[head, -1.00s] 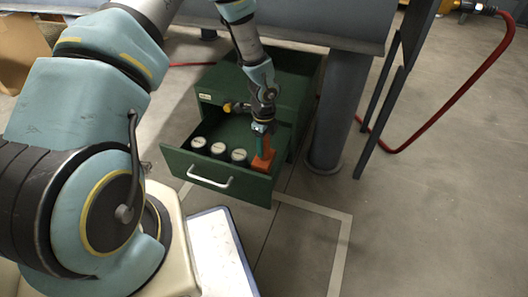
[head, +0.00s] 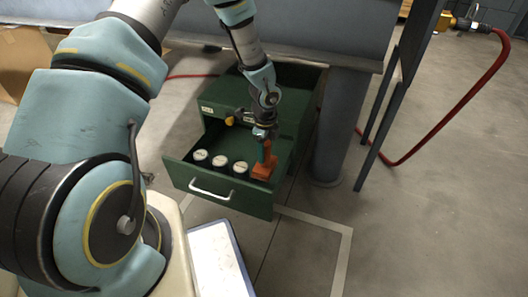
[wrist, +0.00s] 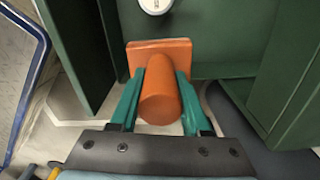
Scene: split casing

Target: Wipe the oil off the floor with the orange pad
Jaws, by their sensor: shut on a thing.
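The orange pad (head: 263,168) is a flat rectangular block with a round upright handle. In the head view it is at the right end of the open green drawer (head: 237,202). My gripper (head: 265,134) points down and is shut on the handle. In the wrist view the teal fingers (wrist: 160,98) sit on both sides of the orange handle, with the pad's plate (wrist: 172,50) beyond it. Whether the pad touches the drawer bottom is unclear. I cannot make out any oil on the floor (head: 440,220).
Several white-topped jars (head: 220,161) stand in the drawer left of the pad. The green cabinet (head: 290,112) is behind, under a grey bench (head: 300,42). A thick post (head: 340,125) and a red hose (head: 455,110) are to the right. Open floor lies at right front.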

